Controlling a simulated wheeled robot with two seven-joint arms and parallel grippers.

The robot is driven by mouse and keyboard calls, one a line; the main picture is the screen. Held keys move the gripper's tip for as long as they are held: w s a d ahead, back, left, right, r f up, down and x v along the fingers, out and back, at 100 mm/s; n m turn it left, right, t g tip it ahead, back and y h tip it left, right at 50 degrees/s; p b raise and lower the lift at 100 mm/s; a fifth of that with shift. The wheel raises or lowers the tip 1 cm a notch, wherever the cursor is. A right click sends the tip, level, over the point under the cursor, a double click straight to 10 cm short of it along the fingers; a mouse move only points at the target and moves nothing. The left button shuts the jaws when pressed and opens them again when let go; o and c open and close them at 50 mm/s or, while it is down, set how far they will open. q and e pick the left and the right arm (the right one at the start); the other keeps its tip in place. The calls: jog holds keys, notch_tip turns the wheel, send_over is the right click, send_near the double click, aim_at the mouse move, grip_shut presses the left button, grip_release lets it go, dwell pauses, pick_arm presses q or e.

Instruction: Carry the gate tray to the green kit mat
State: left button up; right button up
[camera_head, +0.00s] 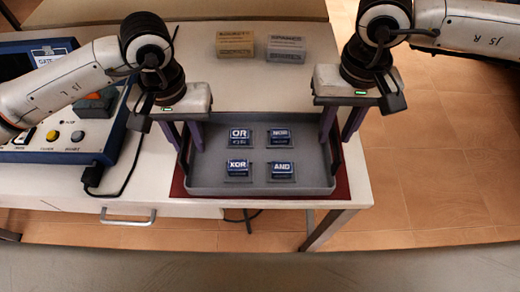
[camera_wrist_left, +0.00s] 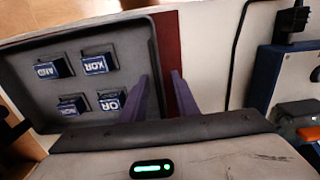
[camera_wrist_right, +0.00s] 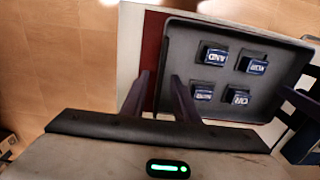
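The gate tray (camera_head: 262,187) is grey, with raised walls and blue blocks marked OR, NOR, XOR and AND in it. It lies on a dark red mat (camera_head: 345,185) on the white table. My left gripper (camera_head: 184,142) is open at the tray's left wall, one finger inside and one outside; the left wrist view shows a gap between its fingers (camera_wrist_left: 160,78). My right gripper (camera_head: 338,135) is open across the right wall in the same way, as its fingers (camera_wrist_right: 158,80) show in the right wrist view. No green kit mat is in view.
A blue-edged console (camera_head: 60,157) with buttons and a black cable stands left of the tray. A tan box (camera_head: 235,44) and a grey box (camera_head: 286,49) stand behind it. Tiled floor (camera_head: 450,150) lies right of the table; a grey surface edge (camera_head: 260,268) runs along the front.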

pick_arm(q)
jog(key=shift+f, duration=0.6)
pick_arm(e)
jog(key=shift+f, duration=0.55)
pick_arm(q)
grip_shut()
pick_arm(e)
grip_shut()
pick_arm(q)
jog(key=shift+r, duration=0.1)
pick_arm(e)
jog(key=shift+r, duration=0.1)
